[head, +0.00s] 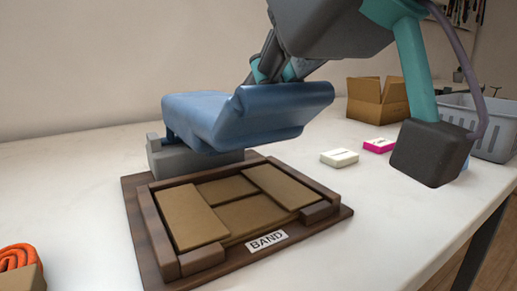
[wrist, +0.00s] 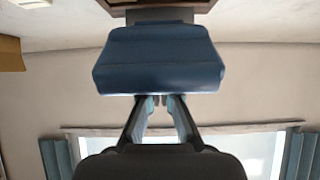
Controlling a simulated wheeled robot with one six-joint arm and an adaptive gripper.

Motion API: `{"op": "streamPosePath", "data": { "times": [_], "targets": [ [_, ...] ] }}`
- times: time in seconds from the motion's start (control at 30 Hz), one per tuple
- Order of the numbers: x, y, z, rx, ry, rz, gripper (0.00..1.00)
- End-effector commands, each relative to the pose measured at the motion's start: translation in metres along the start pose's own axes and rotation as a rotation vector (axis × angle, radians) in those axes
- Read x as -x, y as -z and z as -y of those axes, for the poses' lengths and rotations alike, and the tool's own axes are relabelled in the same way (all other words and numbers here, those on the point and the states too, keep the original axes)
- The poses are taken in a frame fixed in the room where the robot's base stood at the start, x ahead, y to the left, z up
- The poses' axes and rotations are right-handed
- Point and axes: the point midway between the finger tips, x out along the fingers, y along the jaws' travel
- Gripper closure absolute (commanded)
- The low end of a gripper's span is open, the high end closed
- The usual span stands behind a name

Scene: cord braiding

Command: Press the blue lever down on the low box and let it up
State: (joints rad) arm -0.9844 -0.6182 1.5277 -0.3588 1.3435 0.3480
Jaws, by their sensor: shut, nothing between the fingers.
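The blue lever (head: 245,108) is a broad, thick pad that stands out over the wooden frame, with a gap beneath its front edge. Its back left end is at a low grey box (head: 190,158). In the wrist view the lever (wrist: 160,62) fills the upper middle. My gripper (head: 258,72) is shut and empty at the lever's upper back side; its fingertips are partly hidden by the lever in the head view. In the wrist view my gripper (wrist: 160,98) reaches the lever's near edge. I cannot tell whether it touches.
A dark wooden frame (head: 157,238) labelled BAND holds several tan blocks below the lever. A white block (head: 339,158), a pink block (head: 379,145), a cardboard box (head: 365,103) and a grey crate (head: 490,135) stand at right. An orange cord (head: 18,256) lies front left.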

Motion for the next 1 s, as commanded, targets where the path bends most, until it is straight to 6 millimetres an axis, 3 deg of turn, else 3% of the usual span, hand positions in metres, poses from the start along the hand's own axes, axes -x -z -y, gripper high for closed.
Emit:
{"op": "streamPosePath", "data": {
  "times": [0.3,0.73,1.0],
  "targets": [
    [-0.006,-0.026,0.000,0.001,0.001,0.000,1.00],
    [-0.007,-0.030,0.000,0.000,0.000,0.000,1.00],
    [-0.018,-0.051,0.000,0.002,0.000,0.002,1.00]
  ]
}}
